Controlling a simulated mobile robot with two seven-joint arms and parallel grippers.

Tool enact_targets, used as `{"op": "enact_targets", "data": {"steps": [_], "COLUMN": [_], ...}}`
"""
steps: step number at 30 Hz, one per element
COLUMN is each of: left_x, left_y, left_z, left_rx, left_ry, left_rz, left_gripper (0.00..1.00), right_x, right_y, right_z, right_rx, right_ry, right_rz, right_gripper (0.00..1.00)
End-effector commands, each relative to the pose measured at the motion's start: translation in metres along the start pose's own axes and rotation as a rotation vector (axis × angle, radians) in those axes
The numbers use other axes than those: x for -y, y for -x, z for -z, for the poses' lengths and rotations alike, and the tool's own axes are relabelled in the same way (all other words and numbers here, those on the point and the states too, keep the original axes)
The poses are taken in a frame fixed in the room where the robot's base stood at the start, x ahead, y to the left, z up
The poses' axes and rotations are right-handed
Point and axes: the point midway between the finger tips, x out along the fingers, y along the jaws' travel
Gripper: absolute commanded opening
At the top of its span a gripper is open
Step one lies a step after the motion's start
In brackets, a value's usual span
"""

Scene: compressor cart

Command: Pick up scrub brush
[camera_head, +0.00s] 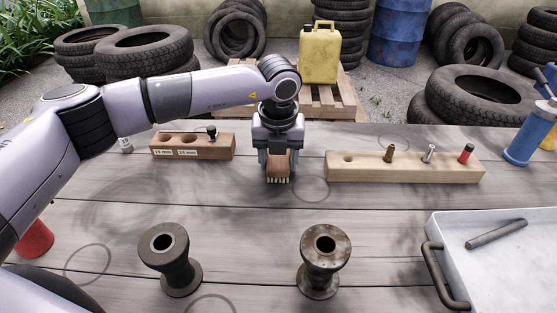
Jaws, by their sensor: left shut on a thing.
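The scrub brush (278,167) has a brown wooden back and pale bristles at its lower front edge. It is at the middle of the table, between the two wooden blocks. My left gripper (277,158) points down from above and is shut on the brush, with a finger on each side. I cannot tell whether the bristles touch the table. My right gripper is not in view.
A brown block with labelled holes (222,148) stands left of the brush, and a long pale block with small pegs (400,174) stands right. Two metal spools (180,279) (325,281) stand in front. A white tray (440,222) is front right. A blue tool (525,140) stands at the right edge.

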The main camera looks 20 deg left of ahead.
Motion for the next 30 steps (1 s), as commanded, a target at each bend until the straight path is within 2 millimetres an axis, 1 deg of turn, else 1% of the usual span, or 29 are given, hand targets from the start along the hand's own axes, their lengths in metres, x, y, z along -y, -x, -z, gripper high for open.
{"op": "enact_targets", "data": {"steps": [5,8,11,18,21,25,30], "left_x": [0.0,0.0,0.001,0.001,0.001,0.001,0.0], "left_y": [0.015,0.032,0.056,0.126,0.151,0.176,0.194], "left_z": [-0.002,-0.004,-0.008,-0.016,-0.019,-0.021,-0.024], "left_rx": [0.002,0.003,0.006,0.005,0.004,0.002,0.001], "left_ry": [0.0,0.0,0.0,0.001,0.0,0.0,0.0], "left_rz": [0.002,0.003,0.004,0.003,0.004,0.002,0.001], "left_gripper": [0.24,0.24,0.24,0.24,0.24,0.24,0.24], "right_x": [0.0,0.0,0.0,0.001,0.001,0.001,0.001], "right_y": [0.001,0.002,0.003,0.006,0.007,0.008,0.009], "right_z": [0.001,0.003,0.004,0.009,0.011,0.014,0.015], "right_rx": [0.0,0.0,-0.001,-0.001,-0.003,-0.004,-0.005], "right_ry": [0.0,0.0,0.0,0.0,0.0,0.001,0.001], "right_rz": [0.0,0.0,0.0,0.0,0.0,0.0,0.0], "right_gripper": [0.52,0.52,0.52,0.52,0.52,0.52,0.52]}}
